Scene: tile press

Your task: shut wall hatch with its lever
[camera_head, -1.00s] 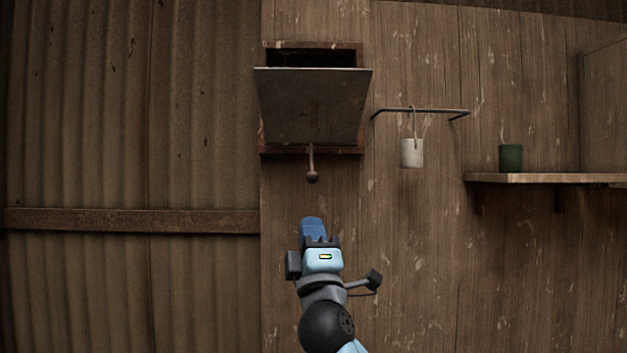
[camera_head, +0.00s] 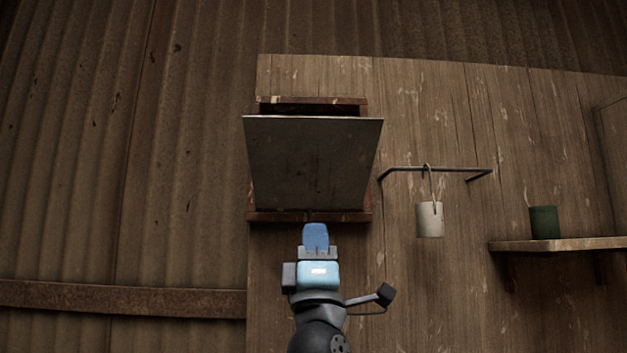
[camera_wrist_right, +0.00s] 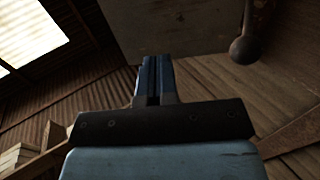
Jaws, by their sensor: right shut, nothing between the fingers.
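The wall hatch (camera_head: 313,165) is a grey panel in a rusty wooden frame (camera_head: 312,217). It stands ajar, its top edge leaning out from the wall with a dark gap behind it. The lever with its round knob (camera_wrist_right: 244,50) shows at the upper right of the right wrist view, beside my fingers and apart from them. In the head view the lever is hidden behind my right gripper. My right gripper (camera_head: 315,237) is shut and empty, its blue fingers pointing up just below the hatch's lower edge. My left gripper is in neither view.
A wall rail (camera_head: 455,170) right of the hatch carries a hanging white mug (camera_head: 429,219). Farther right, a green cup (camera_head: 544,222) stands on a wooden shelf (camera_head: 575,243). Corrugated wall with a rusty beam (camera_head: 120,298) lies to the left.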

